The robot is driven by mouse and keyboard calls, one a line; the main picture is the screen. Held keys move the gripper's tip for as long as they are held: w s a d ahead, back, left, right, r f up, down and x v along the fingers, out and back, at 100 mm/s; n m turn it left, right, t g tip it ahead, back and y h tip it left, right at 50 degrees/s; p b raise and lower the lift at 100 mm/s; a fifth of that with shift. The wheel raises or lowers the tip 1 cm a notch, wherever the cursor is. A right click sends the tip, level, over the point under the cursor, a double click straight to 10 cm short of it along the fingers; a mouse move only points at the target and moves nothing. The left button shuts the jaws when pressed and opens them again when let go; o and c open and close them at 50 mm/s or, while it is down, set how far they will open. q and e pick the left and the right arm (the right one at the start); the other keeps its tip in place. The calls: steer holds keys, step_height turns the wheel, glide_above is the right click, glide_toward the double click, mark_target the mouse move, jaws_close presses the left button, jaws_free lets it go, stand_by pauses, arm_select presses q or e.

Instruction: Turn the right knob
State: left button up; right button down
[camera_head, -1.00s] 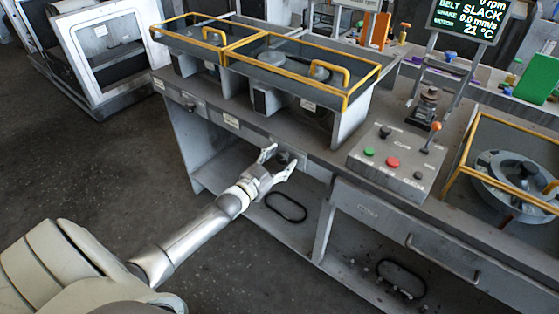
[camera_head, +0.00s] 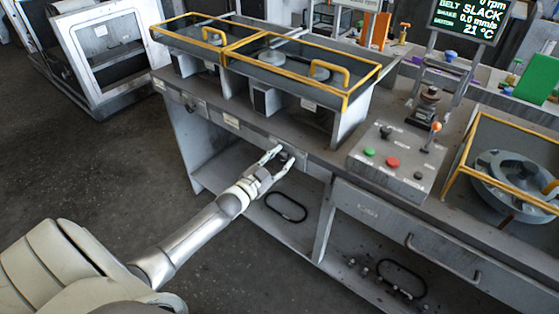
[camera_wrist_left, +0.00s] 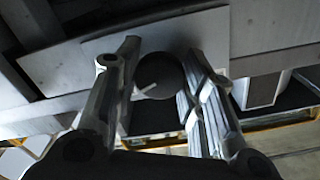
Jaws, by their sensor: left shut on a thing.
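The right knob (camera_head: 285,156) is a dark round knob on the front face of the bench, under the yellow-framed covers. In the left wrist view the knob (camera_wrist_left: 158,76) is a dark disc with a pale pointer line, between the two fingers. My left gripper (camera_head: 282,157) reaches up to it from the front, its fingers on either side of the knob and shut on it. The fingers hide part of the knob in the head view. A left knob (camera_head: 190,106) sits farther left on the same front face. My right gripper is not in view.
A control box (camera_head: 392,163) with green, red and black buttons and an orange-tipped lever stands on the bench to the right. A drawer handle (camera_head: 442,259) sticks out below it. The floor (camera_head: 90,170) left of my arm is clear.

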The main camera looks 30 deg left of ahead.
arm_select(q)
steer(key=m, duration=0.4)
steer(key=shift+f+m, duration=0.1)
steer(key=shift+m, duration=0.2)
steer(key=shift+m+b, duration=0.9)
steer(key=shift+m, duration=1.6)
steer(key=o, duration=1)
steer(key=s, duration=0.8)
steer(key=s+a, duration=0.1)
steer(key=s, duration=0.3)
